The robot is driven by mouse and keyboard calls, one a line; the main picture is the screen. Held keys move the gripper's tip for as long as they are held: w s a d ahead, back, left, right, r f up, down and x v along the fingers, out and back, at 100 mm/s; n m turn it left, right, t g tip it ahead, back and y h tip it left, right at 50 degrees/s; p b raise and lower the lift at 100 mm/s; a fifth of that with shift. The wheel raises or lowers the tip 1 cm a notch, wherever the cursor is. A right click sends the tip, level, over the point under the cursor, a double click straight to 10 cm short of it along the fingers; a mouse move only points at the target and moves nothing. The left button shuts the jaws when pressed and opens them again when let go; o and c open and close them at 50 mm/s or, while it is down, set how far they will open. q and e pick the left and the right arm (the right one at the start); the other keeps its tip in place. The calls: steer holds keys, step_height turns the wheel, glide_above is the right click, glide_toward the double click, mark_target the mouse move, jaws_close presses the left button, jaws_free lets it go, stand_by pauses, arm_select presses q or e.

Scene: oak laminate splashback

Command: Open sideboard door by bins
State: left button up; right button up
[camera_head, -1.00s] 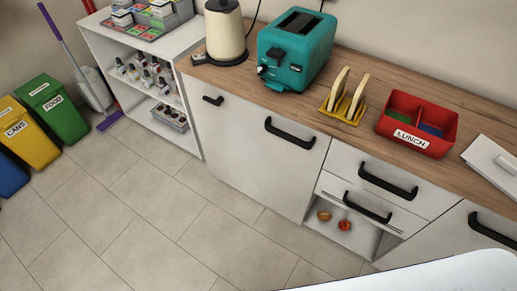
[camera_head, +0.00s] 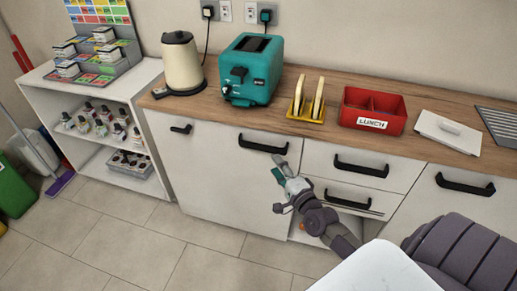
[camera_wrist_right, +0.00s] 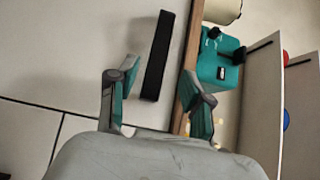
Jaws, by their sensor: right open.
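The white sideboard door (camera_head: 215,180) is shut, at the left end of the sideboard. It has a long black handle (camera_head: 263,145) at its upper right and a small black fitting (camera_head: 181,129) at its upper left. My right gripper (camera_head: 279,190) is open and empty in front of the door's right part, just below the handle in the head view. In the right wrist view a black handle (camera_wrist_right: 158,58) stands between and beyond the open fingers, with no visible contact. My left gripper is not in view.
The worktop holds a kettle (camera_head: 182,63), a teal toaster (camera_head: 250,70), a yellow toast rack (camera_head: 306,103) and a red lunch box (camera_head: 372,110). An open white shelf (camera_head: 75,148) adjoins the door's left side. A green bin (camera_head: 14,190) is at far left. Floor in front is clear.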

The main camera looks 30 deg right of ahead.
mark_target(262, 149)
steer(key=w, duration=1)
steer(key=shift+w+d, duration=0.15)
steer(key=shift+d, duration=0.15)
jaws_close()
